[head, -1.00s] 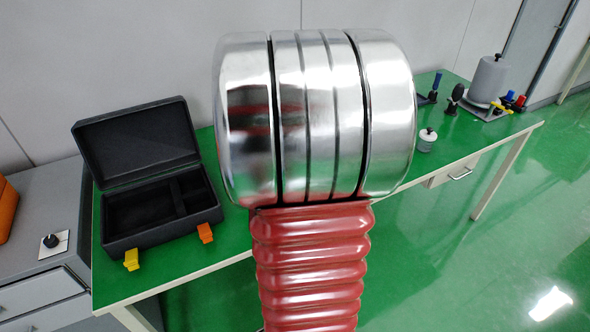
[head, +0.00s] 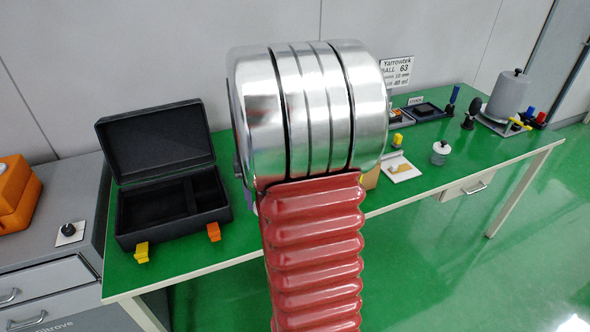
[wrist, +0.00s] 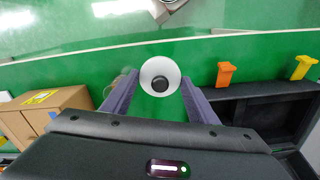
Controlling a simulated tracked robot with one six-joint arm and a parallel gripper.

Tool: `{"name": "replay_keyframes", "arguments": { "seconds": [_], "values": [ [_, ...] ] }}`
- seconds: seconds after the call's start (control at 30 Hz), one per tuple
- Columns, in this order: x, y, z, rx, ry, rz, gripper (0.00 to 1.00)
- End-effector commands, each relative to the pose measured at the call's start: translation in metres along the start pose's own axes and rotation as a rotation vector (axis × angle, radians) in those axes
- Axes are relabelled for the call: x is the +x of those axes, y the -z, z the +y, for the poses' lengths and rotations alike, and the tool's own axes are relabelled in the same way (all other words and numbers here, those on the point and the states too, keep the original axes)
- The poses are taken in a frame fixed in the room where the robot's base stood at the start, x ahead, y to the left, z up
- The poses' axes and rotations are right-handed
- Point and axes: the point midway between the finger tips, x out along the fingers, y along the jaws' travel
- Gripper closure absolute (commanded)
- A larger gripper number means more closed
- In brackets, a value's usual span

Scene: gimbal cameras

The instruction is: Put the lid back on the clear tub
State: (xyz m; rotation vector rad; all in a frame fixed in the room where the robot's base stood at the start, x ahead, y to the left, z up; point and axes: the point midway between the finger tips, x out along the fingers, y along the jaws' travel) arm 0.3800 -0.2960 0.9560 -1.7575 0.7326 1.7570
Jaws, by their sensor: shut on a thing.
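My gripper (wrist: 159,97) shows in the wrist view with its two purple fingers on either side of a round white lid (wrist: 147,82) with a black knob. The fingers are shut on the lid. A faint see-through round shape, likely the clear tub (wrist: 118,84), stands on the green table just left of the left finger and is partly hidden by it. The lid is apart from it in this view. In the head view my own arm covers the gripper, the lid and that part of the table.
An open black case (head: 125,228) with yellow and orange latches stands left on the green table (head: 180,275); it is at right in the wrist view. A cardboard box (wrist: 62,100) is at left there. A small white-topped jar (head: 440,154) and a grey cylinder (head: 508,97) stand further right.

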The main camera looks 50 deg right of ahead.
Motion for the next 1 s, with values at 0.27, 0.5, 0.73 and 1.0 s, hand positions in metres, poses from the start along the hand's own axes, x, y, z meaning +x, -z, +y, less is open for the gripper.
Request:
{"name": "replay_keyframes", "arguments": {
  "seconds": [0.27,0.5,0.73,1.0],
  "values": [
    [0.004,0.015,-0.091,-0.229,0.000,-0.002,0.67],
    [0.011,0.007,-0.174,-0.413,0.000,-0.002,0.67],
    [0.022,-0.018,-0.251,-0.579,0.000,-0.001,0.67],
    [0.036,-0.063,-0.324,-0.744,0.000,-0.001,0.67]
  ]
}}
